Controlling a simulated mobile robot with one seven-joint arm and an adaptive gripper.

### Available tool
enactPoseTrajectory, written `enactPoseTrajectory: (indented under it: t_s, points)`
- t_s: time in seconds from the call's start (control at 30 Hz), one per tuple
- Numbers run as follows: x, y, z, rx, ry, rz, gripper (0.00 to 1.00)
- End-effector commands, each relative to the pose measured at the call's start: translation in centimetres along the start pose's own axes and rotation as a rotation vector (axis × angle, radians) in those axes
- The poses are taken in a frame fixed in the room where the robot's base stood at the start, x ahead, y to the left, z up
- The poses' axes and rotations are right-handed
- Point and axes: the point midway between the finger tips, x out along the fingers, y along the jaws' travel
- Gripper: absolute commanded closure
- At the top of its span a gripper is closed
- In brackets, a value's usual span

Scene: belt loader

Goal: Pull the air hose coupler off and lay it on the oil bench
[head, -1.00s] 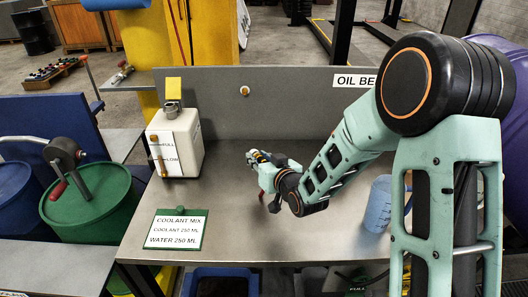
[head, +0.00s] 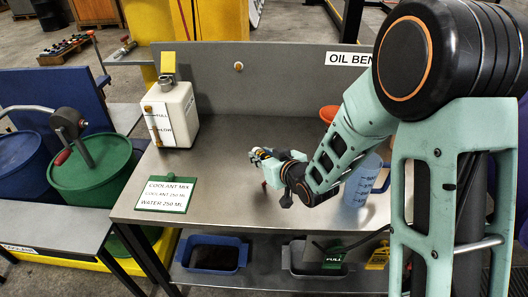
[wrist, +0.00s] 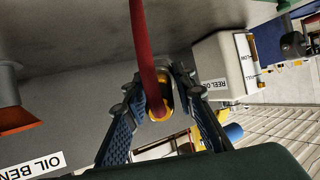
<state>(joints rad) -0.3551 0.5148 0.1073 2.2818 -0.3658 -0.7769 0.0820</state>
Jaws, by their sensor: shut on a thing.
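My gripper (head: 258,157) is over the middle of the oil bench (head: 225,195), reaching in from the right. It also shows in the wrist view (wrist: 160,92), where its two blue-padded fingers are shut on a yellow-and-grey air hose coupler (wrist: 160,108). The red hose (wrist: 145,45) runs from the coupler out of the top of the wrist view. In the head view a short red piece (head: 264,185) shows just below the gripper. I cannot tell whether the hose touches the bench top.
A white reel oil can (head: 170,113) stands at the back left. A coolant card (head: 167,193) lies at the front left. A blue measuring jug (head: 358,188) and an orange funnel (head: 328,114) stand right, partly behind my arm. The bench middle is clear.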

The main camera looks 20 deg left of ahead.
Motion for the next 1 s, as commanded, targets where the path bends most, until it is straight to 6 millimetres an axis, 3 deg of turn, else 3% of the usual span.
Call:
enactPoseTrajectory:
  t_s: [0.27, 0.8, 1.0]
  points:
    - [0.3, -0.1, 0.7, -0.003, 0.000, -0.002, 1.00]
    - [2.5, -0.1, 5.1, -0.003, -0.001, -0.002, 1.00]
    - [2.9, -0.1, 5.9, -0.003, 0.001, -0.002, 1.00]
